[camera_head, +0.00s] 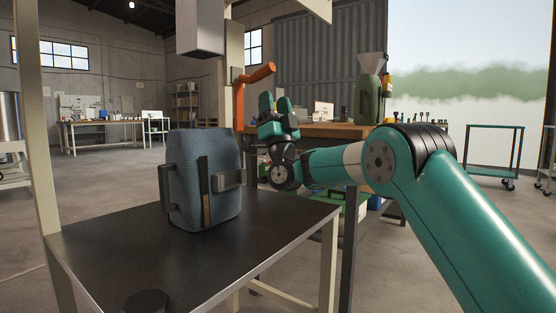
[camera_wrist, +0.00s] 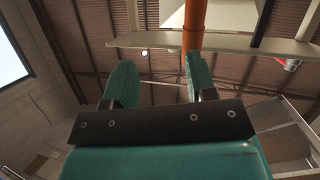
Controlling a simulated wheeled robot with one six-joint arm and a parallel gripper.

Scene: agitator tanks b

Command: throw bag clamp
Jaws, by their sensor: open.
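An orange lever (camera_head: 258,74) with a bent, rounded grip stands by a pale upright post, above and behind the dark table. It also shows in the wrist view as an orange bar (camera_wrist: 194,28) past the right fingertip. My gripper (camera_head: 275,103) points upward just below the lever's grip, its two green fingers apart. In the wrist view my gripper (camera_wrist: 158,70) has nothing between its fingers; I cannot tell whether a finger touches the lever. A blue-grey bag (camera_head: 205,178) stands upright on the table, with dark brackets at its sides and a strip down its front.
The dark table (camera_head: 270,240) is mostly bare around the bag, with a round black knob (camera_head: 146,302) at its front edge. A grey chute (camera_head: 200,28) hangs above the bag. A wooden bench (camera_head: 335,130) with a green container (camera_head: 367,98) stands behind my arm.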

